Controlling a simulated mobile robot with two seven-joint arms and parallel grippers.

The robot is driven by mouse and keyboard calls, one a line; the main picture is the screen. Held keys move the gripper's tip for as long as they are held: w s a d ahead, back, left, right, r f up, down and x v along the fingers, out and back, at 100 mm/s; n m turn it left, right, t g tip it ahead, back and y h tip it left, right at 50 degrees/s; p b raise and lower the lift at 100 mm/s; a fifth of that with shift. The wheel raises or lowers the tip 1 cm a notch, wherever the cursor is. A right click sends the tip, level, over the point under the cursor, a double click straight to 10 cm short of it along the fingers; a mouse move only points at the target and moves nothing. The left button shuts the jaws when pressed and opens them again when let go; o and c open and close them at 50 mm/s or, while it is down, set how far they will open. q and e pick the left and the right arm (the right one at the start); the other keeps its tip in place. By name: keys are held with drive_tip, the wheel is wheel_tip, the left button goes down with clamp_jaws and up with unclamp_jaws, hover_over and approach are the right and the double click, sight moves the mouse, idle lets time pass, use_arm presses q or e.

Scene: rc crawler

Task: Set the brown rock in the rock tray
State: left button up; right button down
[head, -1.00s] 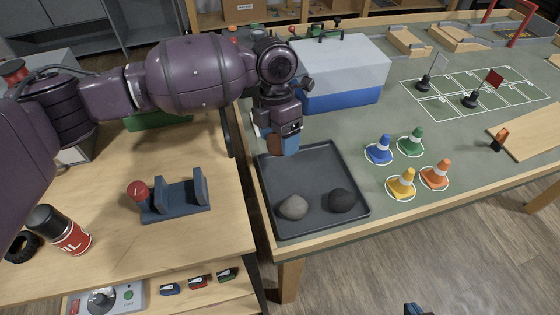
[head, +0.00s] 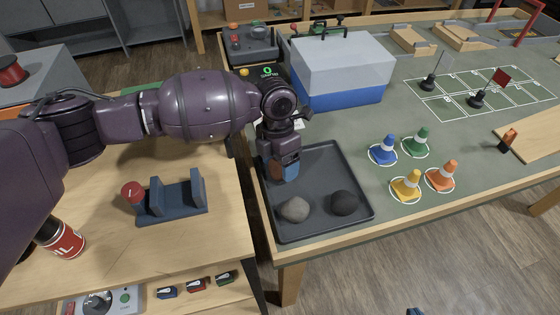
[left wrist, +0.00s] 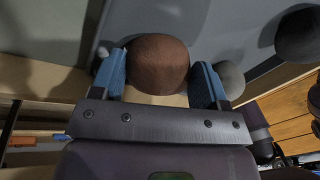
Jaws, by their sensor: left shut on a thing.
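The brown rock (left wrist: 158,64) is between the two blue fingers of my left gripper (left wrist: 160,82) in the left wrist view. In the head view the left gripper (head: 284,172) points down over the back left part of the dark rock tray (head: 326,162), with the rock (head: 277,172) partly hidden by a finger. I cannot tell whether the rock touches the tray floor. A grey rock (head: 294,210) and a black rock (head: 344,203) lie in the tray's front part. Only a small blue and dark tip, apparently my right gripper (head: 414,311), shows at the bottom edge.
A grey and blue box (head: 342,75) stands behind the tray. A wooden bench with a dark blue stand (head: 172,200) is on the left. The tray's middle is free.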

use_arm(q)
drive_tip(key=shift+f, duration=0.2)
drive_tip(key=o, duration=0.7)
drive_tip(key=shift+r, duration=0.1)
drive_tip(key=shift+w+r, duration=0.15)
drive_tip(key=shift+r, duration=0.3)
drive_tip(key=p+v, duration=0.1)
drive_tip(key=v, duration=1)
drive_tip(key=shift+r, duration=0.15)
